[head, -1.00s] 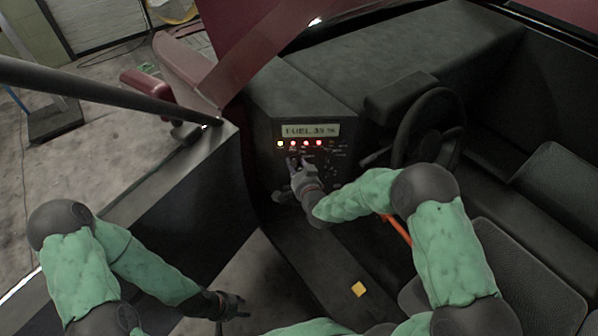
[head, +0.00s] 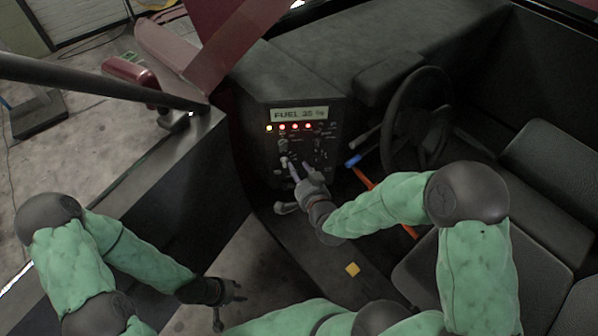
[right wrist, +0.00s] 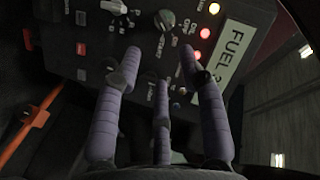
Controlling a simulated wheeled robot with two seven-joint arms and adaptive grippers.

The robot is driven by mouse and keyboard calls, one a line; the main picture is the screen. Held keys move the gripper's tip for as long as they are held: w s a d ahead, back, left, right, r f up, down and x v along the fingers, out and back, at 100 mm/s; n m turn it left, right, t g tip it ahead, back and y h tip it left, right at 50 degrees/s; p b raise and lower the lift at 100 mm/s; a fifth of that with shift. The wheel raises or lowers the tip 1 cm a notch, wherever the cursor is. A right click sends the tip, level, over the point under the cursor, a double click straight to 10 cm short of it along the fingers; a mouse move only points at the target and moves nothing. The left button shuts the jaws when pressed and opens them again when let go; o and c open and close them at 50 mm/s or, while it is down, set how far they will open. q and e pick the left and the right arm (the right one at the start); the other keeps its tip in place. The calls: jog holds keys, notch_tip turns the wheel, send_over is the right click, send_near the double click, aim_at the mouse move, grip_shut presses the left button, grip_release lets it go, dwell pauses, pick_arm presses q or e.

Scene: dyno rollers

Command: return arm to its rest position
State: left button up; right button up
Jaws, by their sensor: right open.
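My right gripper (head: 298,168) is in front of the dashboard panel (head: 325,150), low on its face. In the right wrist view the fingers of the right gripper (right wrist: 158,75) are spread, with nothing between them. The panel (right wrist: 150,45) with knobs and switches lies beyond the fingertips; whether any finger touches it I cannot tell. A dark green knob (right wrist: 165,20) shows between the fingers. My left gripper (head: 228,297) hangs at the lower left, apart from the panel; its fingers look spread and empty.
A display (head: 300,114) reads FUEL with lit lamps (head: 295,126) below it. A steering wheel (head: 417,118) stands to the right. An orange bar with a blue end (head: 354,161) is beside my right forearm. Seats (head: 440,270) fill the right.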

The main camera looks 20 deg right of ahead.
dwell(0.6)
jog(key=s+a+f+n+g+y, duration=0.1)
jog(key=s+a+f+n+g, duration=0.2)
jog(key=f, duration=0.5)
jog(key=s+a+f+n+g+y, duration=0.1)
jog(key=s+f+g, duration=0.25)
jog(key=f, duration=0.35)
jog(key=s+a+f+n+g+y, duration=0.1)
jog(key=s+a+f+g, duration=0.1)
jog(key=s+f+g, duration=0.2)
jog(key=s+a+f+n+g, duration=0.1)
jog(key=s+a+f+g, duration=0.1)
jog(key=s+f+g, duration=0.2)
jog(key=s+f, duration=0.3)
jog(key=s, duration=0.2)
jog(key=shift+s+a+n+y, duration=0.35)
jog(key=shift+s+n+y, duration=0.05)
jog(key=shift+o, duration=0.3)
jog(key=shift+w, duration=0.1)
